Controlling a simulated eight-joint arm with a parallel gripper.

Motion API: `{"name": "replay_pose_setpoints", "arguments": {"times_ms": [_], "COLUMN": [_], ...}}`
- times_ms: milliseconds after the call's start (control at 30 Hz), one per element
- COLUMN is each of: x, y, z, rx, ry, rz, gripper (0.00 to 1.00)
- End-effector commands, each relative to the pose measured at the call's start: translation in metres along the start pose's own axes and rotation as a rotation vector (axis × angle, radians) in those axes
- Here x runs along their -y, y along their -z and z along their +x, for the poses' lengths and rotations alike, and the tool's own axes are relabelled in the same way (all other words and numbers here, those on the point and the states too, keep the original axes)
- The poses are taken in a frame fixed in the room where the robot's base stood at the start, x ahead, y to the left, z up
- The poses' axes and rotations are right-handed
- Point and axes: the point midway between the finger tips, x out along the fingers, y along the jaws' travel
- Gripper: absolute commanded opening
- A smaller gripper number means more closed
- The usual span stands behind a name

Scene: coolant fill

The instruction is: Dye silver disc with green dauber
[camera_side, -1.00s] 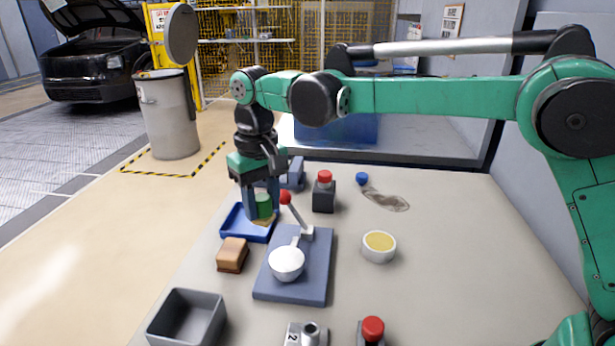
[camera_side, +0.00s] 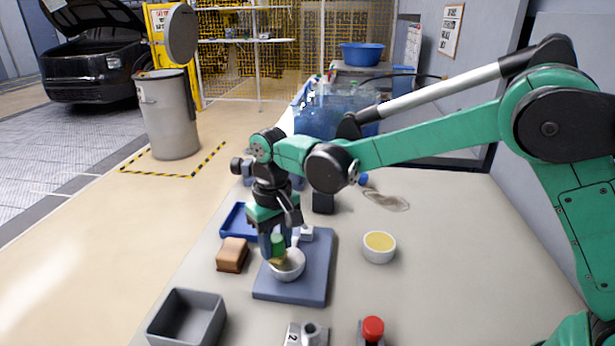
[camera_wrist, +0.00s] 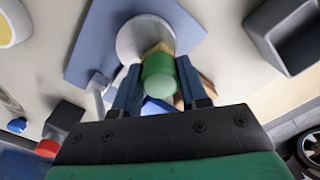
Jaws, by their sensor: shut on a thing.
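The silver disc (camera_side: 290,268), pale and round, sits on a blue-grey plate (camera_side: 316,285) in the side view. It also shows in the wrist view (camera_wrist: 138,38), partly covered by the dauber. My gripper (camera_side: 274,243) is shut on the green dauber (camera_side: 278,246), a green cylinder with a tan tip. The dauber also shows between my two fingers in the wrist view (camera_wrist: 159,80). It is held over the left part of the disc, tip down. I cannot tell whether the tip touches the disc.
A blue tray (camera_side: 233,221) lies behind the plate, partly hidden by my arm. A brown block (camera_side: 232,254) is left of the plate. A grey bin (camera_side: 187,318) stands front left, a white bowl of yellow liquid (camera_side: 379,246) right, and a red button (camera_side: 373,328) in front.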

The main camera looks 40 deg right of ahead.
Motion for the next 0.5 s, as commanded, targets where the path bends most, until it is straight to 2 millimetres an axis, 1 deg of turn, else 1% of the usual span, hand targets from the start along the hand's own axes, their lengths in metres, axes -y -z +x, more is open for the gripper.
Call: {"name": "replay_pose_setpoints", "arguments": {"times_ms": [500], "x": [-0.031], "y": [-0.036], "z": [0.000], "rx": [0.000], "ry": [0.000], "rz": [0.002], "gripper": [0.00]}}
